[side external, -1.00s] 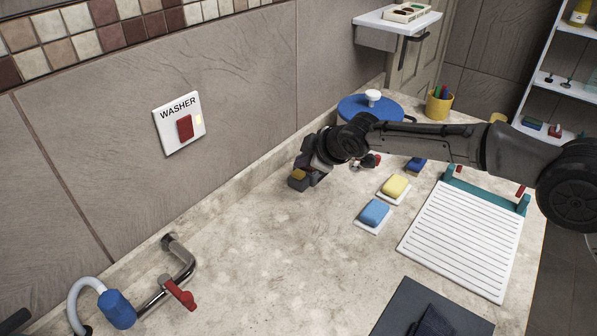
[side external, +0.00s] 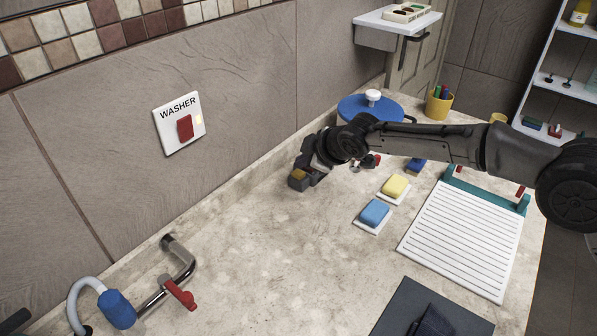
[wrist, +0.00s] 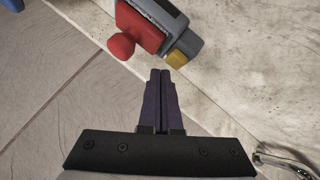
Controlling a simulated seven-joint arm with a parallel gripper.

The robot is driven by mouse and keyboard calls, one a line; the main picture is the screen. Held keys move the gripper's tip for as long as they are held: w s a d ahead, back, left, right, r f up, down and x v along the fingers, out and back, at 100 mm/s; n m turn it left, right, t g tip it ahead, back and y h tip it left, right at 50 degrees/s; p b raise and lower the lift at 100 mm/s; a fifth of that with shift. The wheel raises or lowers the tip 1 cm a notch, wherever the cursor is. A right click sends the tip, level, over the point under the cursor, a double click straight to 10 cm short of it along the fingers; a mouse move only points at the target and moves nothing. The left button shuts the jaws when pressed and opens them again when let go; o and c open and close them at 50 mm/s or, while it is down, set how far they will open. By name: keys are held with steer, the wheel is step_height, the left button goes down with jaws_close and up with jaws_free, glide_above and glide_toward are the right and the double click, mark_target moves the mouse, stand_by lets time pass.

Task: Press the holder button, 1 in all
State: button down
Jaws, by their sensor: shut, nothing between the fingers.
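The holder shows in the wrist view as a grey block (wrist: 187,42) with a red body and a red round knob beside it. Its small yellow button (wrist: 176,60) sits at the near corner. In the side view a grey block (side external: 298,184) with a yellow patch (side external: 298,174) shows just below the end of my arm. My gripper (wrist: 160,75) is shut and empty. Its dark fingertips point at the holder, just left of and below the button in the wrist view. I cannot tell whether they touch it. In the side view my wrist hides the fingers.
A WASHER panel (side external: 179,124) with a red switch is on the wall. A chrome tap (side external: 180,262) stands at the front left. The middle counter is clear.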

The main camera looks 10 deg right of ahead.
mark_target(303, 175)
steer(key=shift+f, duration=0.15)
steer(key=shift+f, duration=0.2)
steer(key=shift+f, duration=0.65)
stand_by(0.8)
steer(key=shift+r, duration=1)
steer(key=shift+r, duration=2.55)
